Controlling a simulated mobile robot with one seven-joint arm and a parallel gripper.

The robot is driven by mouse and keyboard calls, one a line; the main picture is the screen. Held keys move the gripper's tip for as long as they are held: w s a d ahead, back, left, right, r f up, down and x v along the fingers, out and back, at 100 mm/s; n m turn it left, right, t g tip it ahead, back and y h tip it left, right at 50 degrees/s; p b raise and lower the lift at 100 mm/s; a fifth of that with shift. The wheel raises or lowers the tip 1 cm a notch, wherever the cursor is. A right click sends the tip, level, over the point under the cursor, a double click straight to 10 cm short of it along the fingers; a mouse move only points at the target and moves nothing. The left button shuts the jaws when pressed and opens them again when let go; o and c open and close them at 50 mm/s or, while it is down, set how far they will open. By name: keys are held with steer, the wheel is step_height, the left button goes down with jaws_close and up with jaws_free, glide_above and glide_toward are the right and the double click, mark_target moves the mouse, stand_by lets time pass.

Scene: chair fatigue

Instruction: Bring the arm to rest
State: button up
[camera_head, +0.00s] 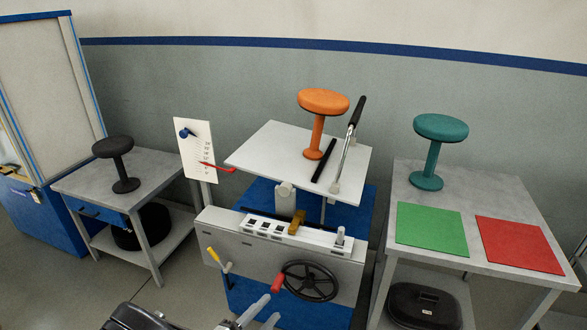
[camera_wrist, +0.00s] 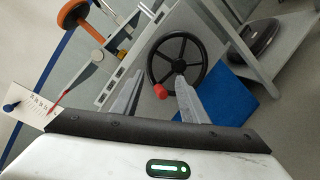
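My gripper (camera_head: 264,311) shows at the bottom of the head view, in front of the test machine (camera_head: 230,241). In the wrist view my gripper (camera_wrist: 159,80) has its two grey fingers spread apart with nothing held between them. The black handwheel (camera_head: 310,281) is on the machine's front, with a red knob (camera_head: 278,282) at its left rim. In the wrist view the handwheel (camera_wrist: 151,62) lies beyond the fingers, and the red knob (camera_wrist: 160,91) shows in the gap between them. I cannot tell how far the fingertips are from the knob.
An orange stool (camera_head: 316,118) stands on the machine's white plate (camera_head: 265,150) beside a bar. A side table (camera_head: 482,203) at right holds a teal stool (camera_head: 434,150), a green mat (camera_head: 432,229) and a red mat (camera_head: 520,245). A black stool (camera_head: 116,162) stands on the left table (camera_head: 83,182).

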steer(key=d+r+m+g+h, duration=0.2)
steer(key=d+r+m+g, duration=0.8)
steer(key=r, duration=0.5)
steer(key=s+d+r+m+g+y, duration=0.45)
steer(key=s+d+r, duration=0.25)
steer(key=d+r, duration=0.45)
steer(key=s+r+m+t+y, duration=0.3)
steer(key=s+r+t+y, duration=0.35)
steer(key=s+r, duration=0.45)
step_height(320, 180, up, 18)
steer(key=p, duration=1.7)
steer(key=shift+w+d+r+g, duration=0.15)
steer(key=shift+w+d+g, duration=0.15)
steer(key=shift+w+g, duration=0.1)
